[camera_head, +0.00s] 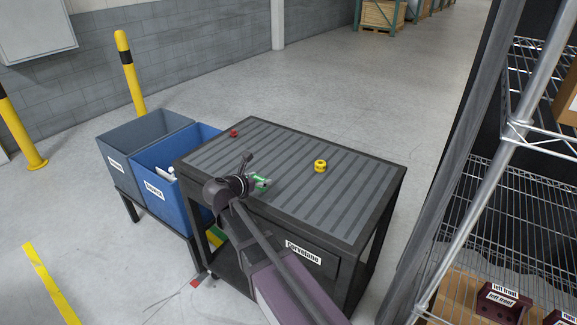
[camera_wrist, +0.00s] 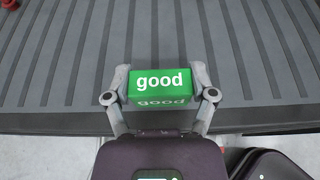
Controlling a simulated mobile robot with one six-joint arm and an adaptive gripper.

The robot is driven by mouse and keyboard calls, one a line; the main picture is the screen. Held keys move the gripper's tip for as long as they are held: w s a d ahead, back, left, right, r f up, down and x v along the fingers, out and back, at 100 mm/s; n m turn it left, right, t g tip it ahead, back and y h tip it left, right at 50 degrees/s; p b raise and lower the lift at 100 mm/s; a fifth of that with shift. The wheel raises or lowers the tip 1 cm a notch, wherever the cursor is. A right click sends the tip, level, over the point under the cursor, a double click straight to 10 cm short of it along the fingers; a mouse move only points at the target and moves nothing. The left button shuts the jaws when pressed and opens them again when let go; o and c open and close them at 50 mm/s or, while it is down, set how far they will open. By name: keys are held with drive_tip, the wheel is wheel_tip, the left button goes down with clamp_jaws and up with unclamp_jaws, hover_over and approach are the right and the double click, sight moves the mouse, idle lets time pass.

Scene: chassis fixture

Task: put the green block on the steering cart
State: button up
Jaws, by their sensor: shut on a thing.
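My gripper (camera_wrist: 160,88) is shut on a green block (camera_wrist: 160,80) labelled "good", one finger on each side of it. In the head view the green block (camera_head: 261,181) is small and partly hidden by my gripper (camera_head: 256,183). The block is over the near left part of a black cart's grey ridged top (camera_head: 335,205), close to its front edge. I cannot tell whether it touches the top. The label (camera_head: 303,252) on the cart's front is too small to read surely. The ridged top also fills much of the wrist view (camera_wrist: 60,50).
A yellow ring-shaped part (camera_head: 320,166) and a small red part (camera_head: 233,133) lie on the cart top. A grey bin (camera_head: 128,150) and a blue bin (camera_head: 165,190) stand to the left. A wire shelf (camera_head: 500,200) stands to the right. Much of the top is clear.

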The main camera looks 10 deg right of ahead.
drive_tip(key=shift+w+d, duration=0.1)
drive_tip(key=shift+w, duration=0.05)
drive_tip(key=b, duration=0.1)
hover_over(279, 171)
drive_tip(key=s, duration=0.1)
drive_tip(key=shift+s+a+f, duration=0.15)
drive_tip(key=shift+a+f, duration=0.15)
drive_tip(key=shift+f, duration=0.4)
drive_tip(key=shift+w+d, duration=0.15)
drive_tip(key=shift+w, duration=0.15)
drive_tip(key=shift+w+d+f+b, duration=0.2)
drive_tip(key=shift+w+f+b, duration=0.1)
drive_tip(key=shift+f+b, duration=1.55)
drive_tip(key=shift+b, duration=0.15)
drive_tip(key=shift+f, duration=0.1)
drive_tip(key=o, duration=0.8)
drive_tip(key=shift+o, duration=0.2)
